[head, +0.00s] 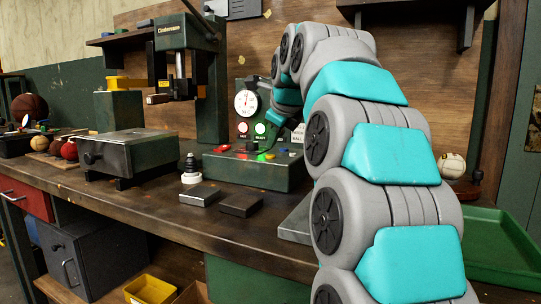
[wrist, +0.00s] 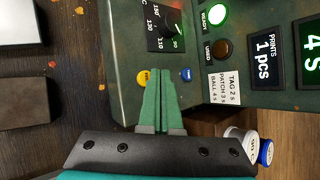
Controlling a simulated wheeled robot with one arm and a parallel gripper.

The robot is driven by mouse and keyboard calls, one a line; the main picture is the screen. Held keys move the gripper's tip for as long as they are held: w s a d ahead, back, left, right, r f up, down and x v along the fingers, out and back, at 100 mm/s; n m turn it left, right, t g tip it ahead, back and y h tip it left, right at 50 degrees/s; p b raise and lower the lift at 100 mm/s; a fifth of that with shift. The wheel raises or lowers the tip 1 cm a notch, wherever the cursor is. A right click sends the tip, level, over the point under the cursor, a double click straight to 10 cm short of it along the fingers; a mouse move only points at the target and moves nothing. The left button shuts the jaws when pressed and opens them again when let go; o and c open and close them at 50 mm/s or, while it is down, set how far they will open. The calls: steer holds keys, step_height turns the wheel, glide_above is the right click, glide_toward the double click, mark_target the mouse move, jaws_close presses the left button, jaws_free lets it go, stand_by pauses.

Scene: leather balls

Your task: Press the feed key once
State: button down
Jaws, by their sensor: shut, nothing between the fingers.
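The control console (head: 240,173) is a dark green box on the bench, with small coloured lights and keys on top; it fills much of the wrist view (wrist: 125,100). There, a yellow key (wrist: 143,78) and a blue key (wrist: 186,74) lie either side of my gripper (wrist: 160,73). Its green fingers are shut together, empty, with the tips over the panel between the keys. I cannot tell whether they touch it. The key markings are too small to read, so I cannot tell which is the feed key. In the head view my arm hides the gripper.
A black dial (wrist: 172,24), a lit green READY lamp (wrist: 216,14), a dark USED lamp (wrist: 222,48) and a PRINTS display reading 1 pcs (wrist: 266,48) are close by. A press (head: 183,60) stands left of the console. Two flat blocks (head: 200,196) (head: 241,204) lie in front.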

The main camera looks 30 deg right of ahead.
steer(key=shift+r+p, duration=1.85)
steer(key=shift+r, duration=0.65)
